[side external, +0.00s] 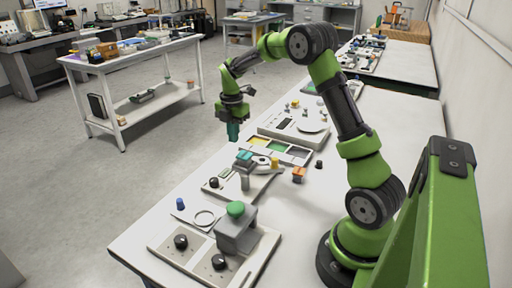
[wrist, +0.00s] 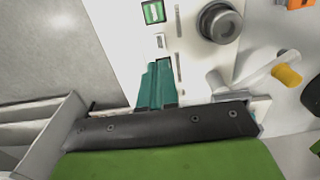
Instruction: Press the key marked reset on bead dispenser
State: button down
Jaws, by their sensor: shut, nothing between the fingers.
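A white panel (wrist: 190,62), which may be the bead dispenser, lies below my gripper in the wrist view. It carries a small green display (wrist: 153,12), a pale key (wrist: 160,41), narrow slots and a dark grey round knob (wrist: 214,22). The key's marking is too small to read. In the side view a white device with a black knob (side external: 213,183) stands on the table, seemingly the same one. My gripper (side external: 233,131) is above the table, apart from the device, with its teal fingers pointing down. The teal fingers (wrist: 157,86) are shut and empty.
A lever with a yellow end (wrist: 287,75) is right of the panel. An orange block (side external: 298,174) stands nearby. A tray of coloured compartments (side external: 304,157) and a white scale (side external: 277,127) are farther back. A device with a green button (side external: 235,208) is in front.

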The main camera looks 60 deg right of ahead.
notch_tip(320, 180, down, 8)
dwell(0.4)
jog(key=shift+s+f, duration=0.1)
jog(key=shift+f, duration=0.95)
notch_tip(320, 180, up, 15)
jog(key=shift+w+r, duration=0.2)
jog(key=shift+w, duration=0.15)
jog(key=shift+d, duration=0.1)
